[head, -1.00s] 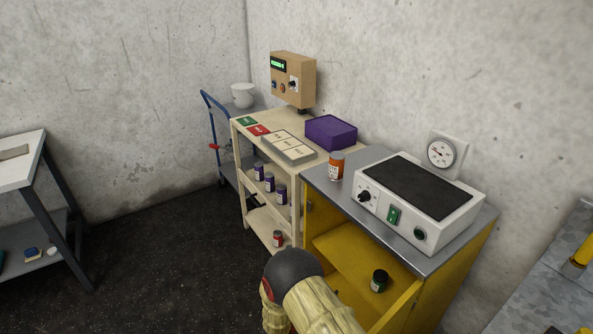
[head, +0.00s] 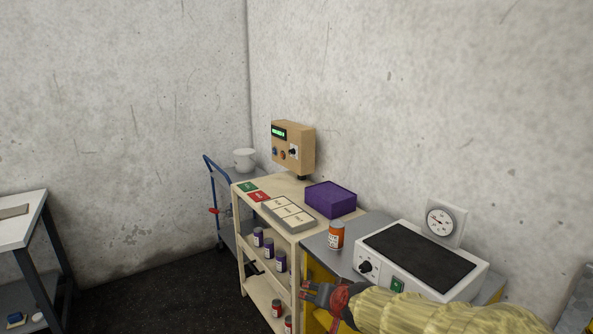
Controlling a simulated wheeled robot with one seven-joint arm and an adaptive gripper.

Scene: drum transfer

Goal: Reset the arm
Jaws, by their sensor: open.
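My arm, in a yellow sleeve, reaches in from the lower right in the head view. My gripper (head: 308,292) points left in front of the yellow cabinet (head: 318,320), beside the cream shelf cart (head: 243,232). Its dark and red fingers are open, and I see nothing held between them.
The hotplate box (head: 420,262) sits on the cabinet, close behind my arm. The cart carries a purple box (head: 331,200), a label tray (head: 288,214) and several purple jars (head: 268,247). Red jars (head: 276,308) stand on its lower shelf. Open floor (head: 150,290) lies left of the cart.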

